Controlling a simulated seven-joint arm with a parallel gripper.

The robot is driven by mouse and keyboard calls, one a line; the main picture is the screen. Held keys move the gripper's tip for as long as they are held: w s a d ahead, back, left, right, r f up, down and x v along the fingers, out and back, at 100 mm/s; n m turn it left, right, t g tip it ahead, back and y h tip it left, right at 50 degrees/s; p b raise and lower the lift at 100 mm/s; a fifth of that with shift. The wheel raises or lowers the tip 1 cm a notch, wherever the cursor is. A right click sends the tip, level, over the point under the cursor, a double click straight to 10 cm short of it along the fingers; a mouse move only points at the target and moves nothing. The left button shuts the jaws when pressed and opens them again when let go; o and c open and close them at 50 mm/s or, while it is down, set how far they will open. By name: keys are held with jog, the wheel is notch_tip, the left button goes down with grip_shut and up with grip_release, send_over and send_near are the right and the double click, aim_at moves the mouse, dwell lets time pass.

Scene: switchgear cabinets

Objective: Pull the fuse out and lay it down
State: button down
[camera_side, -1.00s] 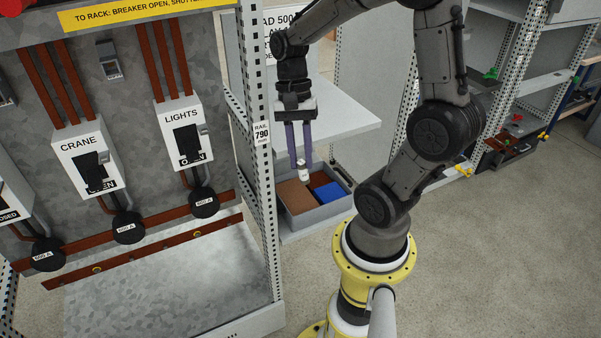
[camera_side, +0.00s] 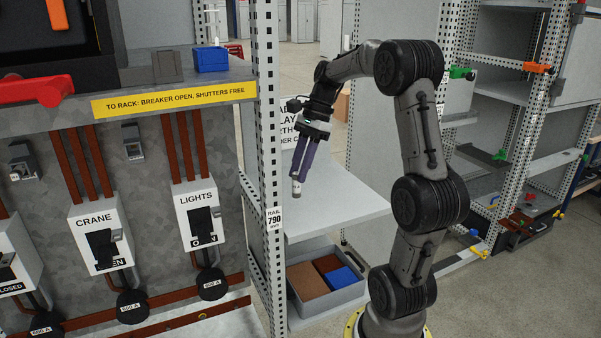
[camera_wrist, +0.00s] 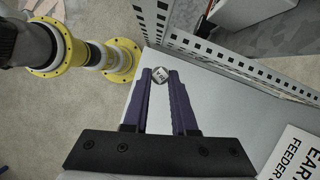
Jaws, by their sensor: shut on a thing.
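A small white and grey cylindrical fuse (camera_side: 296,187) is held between the fingertips of my gripper (camera_side: 299,174). It hangs tilted slightly in the side view, above the grey shelf (camera_side: 335,208). In the wrist view my gripper (camera_wrist: 160,82) has its two purple fingers closed on the fuse (camera_wrist: 160,75), whose round end shows. The fuse is clear of the shelf surface. The far side of the fuse is hidden by the fingers.
A grey bin (camera_side: 330,302) with brown and blue compartments sits below the shelf. A perforated upright (camera_side: 262,130) stands left of the shelf, beside the CRANE box (camera_side: 100,235) and LIGHTS box (camera_side: 197,214). The shelf top is largely clear.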

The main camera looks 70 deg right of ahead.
aim_at(300, 193)
jog(key=shift+f, duration=3.4)
jog(key=shift+f, duration=0.55)
jog(key=c, duration=0.6)
grip_release()
jog(key=shift+c, duration=0.2)
jog(key=shift+r, duration=0.1)
